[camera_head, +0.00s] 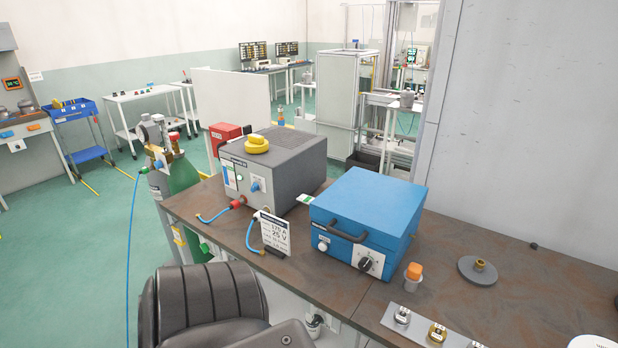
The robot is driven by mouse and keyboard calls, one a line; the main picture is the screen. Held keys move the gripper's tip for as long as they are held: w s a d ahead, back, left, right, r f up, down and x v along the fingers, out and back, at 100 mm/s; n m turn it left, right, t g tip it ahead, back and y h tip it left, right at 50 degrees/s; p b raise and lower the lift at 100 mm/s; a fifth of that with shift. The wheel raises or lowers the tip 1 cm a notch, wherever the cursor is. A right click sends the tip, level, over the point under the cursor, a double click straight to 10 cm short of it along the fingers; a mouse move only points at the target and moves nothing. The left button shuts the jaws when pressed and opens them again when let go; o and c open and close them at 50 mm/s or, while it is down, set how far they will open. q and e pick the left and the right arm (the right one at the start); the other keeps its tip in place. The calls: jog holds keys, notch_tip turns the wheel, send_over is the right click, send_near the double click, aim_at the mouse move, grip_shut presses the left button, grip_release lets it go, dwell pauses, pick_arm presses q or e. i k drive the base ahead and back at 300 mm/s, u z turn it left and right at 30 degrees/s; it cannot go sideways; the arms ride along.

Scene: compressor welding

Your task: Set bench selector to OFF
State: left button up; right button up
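A blue case (365,215) with a dark handle stands on the brown bench. Its front has a black rotary knob (367,264) on a light plate and a small white round button (323,245). To its left is a grey machine (280,165) with a blue knob (254,187) on its front panel. The labels are too small to read, so I cannot tell which knob is the bench selector or its setting. Neither of my grippers is in view.
A sign reading 170 A and 25 V (275,234) stands before the grey machine. An orange-capped cup (413,274), a round grey base (478,270) and a tray of parts (430,330) are at right.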

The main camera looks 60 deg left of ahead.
aim_at(318, 319)
jog(key=u, duration=1.45)
jog(key=i, duration=0.35)
jog(key=u, duration=0.5)
